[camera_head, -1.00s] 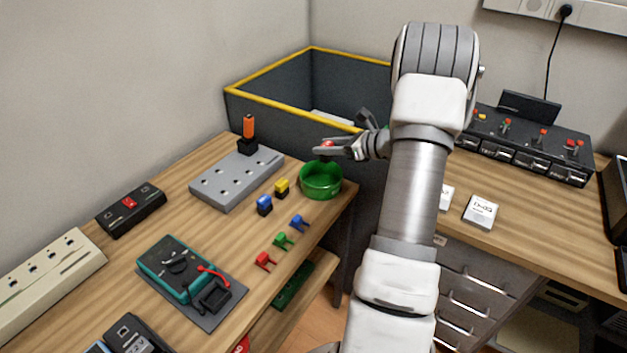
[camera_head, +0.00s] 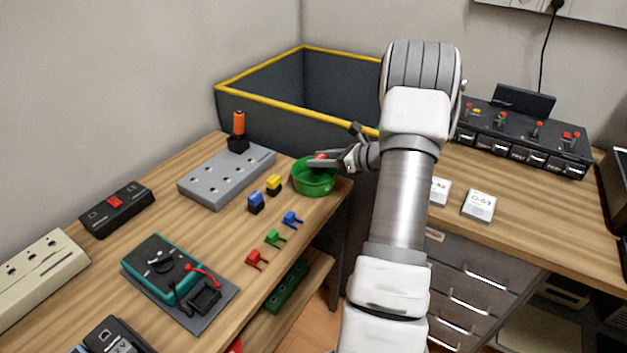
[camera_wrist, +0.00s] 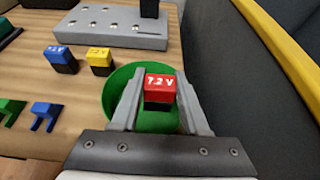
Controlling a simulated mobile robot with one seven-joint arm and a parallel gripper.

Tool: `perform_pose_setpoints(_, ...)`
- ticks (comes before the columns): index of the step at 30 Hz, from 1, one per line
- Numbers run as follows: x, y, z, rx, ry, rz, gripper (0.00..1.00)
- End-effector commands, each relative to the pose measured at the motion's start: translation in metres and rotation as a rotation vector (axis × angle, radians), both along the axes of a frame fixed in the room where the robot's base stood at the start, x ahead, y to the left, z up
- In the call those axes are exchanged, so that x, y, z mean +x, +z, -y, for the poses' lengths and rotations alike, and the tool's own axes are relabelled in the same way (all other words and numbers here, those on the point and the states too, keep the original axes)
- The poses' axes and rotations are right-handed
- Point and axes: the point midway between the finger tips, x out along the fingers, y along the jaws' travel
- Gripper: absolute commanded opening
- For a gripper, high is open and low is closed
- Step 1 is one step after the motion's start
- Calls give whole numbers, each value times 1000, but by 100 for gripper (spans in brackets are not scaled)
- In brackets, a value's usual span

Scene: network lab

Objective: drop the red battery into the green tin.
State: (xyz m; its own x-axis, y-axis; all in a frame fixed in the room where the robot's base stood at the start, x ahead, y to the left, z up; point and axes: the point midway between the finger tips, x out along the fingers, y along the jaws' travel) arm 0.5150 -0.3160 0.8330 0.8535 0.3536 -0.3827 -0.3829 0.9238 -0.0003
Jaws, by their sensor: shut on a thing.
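The red battery (camera_wrist: 161,89), marked "7.2 V" with a dark lower part, is held between the two fingers of my gripper (camera_wrist: 157,98). The green tin (camera_wrist: 117,88) is a round open container right below it in the wrist view. In the head view the green tin (camera_head: 313,181) stands near the table's far right corner. My gripper (camera_head: 322,161) is over its mouth there, with a bit of the red battery (camera_head: 321,156) showing. Whether the battery's bottom is below the rim, I cannot tell. The tin's far side is partly hidden by my fingers.
A blue battery (camera_head: 256,203) and a yellow battery (camera_head: 273,185) stand left of the tin. Small blue, green and red clips (camera_head: 274,239) lie in front. A grey socket block (camera_head: 227,176) is behind left. A large dark yellow-rimmed bin (camera_head: 262,115) rises behind.

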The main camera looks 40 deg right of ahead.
Motion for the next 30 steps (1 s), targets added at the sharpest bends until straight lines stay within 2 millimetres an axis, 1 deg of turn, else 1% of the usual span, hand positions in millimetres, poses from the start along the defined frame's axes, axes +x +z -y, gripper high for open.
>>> perform_pose_setpoints(1,0,1,0,0,0,1,0)
perform_pose_setpoints(2,0,1,0,0,0,1,48)
perform_pose_setpoints(3,0,1,0,0,0,1,55)
perform_pose_setpoints(7,0,1,0,0,0,0,79)
perform_pose_setpoints(16,-1,1,0,1,0,0,80)
perform_pose_setpoints(20,-8,5,4,0,-2,0,80)
perform_pose_setpoints(23,-22,12,10,-1,-4,0,80)
perform_pose_setpoints(30,-72,35,31,-1,-4,0,80)
